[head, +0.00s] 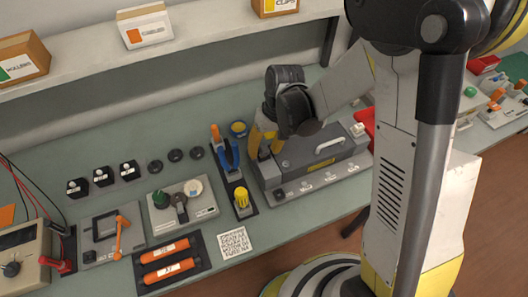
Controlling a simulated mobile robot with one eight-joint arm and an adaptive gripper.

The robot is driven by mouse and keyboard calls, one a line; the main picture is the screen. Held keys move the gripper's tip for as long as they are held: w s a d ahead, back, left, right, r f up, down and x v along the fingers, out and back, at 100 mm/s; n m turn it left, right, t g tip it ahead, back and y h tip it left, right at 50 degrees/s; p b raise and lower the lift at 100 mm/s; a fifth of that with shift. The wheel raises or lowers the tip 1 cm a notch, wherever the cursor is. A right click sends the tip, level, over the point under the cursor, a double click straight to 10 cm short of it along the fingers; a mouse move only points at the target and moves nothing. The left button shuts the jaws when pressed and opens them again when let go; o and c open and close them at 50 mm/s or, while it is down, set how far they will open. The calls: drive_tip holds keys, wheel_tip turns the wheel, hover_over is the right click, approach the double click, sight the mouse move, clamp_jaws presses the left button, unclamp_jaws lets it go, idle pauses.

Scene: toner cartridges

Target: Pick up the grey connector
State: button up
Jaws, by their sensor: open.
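My gripper (264,150) hangs over the left end of a grey machine (325,172) with a white handle. Its yellow fingers point down and are apart, and I see nothing clearly held. I cannot tell for sure which thing is the grey connector. A small pale plug-like piece (357,129) sits at the machine's right end. Small black blocks with pale tops (104,176) stand in a row on the bench at left. The machine's surface under my gripper is partly hidden by the fingers.
A tool holder (240,207) with blue-handled pliers and a yellow knob is just left of the machine. A black tray (141,272) holds two orange cylinders (165,250). Boxes stand on the shelf (200,25) above.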

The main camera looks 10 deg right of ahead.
sight(263, 149)
drive_tip(key=c, duration=1)
drive_tip(key=shift+r, duration=0.1)
drive_tip(key=shift+r, duration=0.35)
clamp_jaws()
wheel_tip(263, 149, up, 4)
drive_tip(key=shift+d+p, duration=0.1)
drive_tip(key=shift+p, duration=0.75)
drive_tip(key=s+d+r+p, duration=0.2)
drive_tip(key=d+r, duration=0.5)
drive_tip(key=d, duration=0.4)
drive_tip(key=shift+s, duration=0.55)
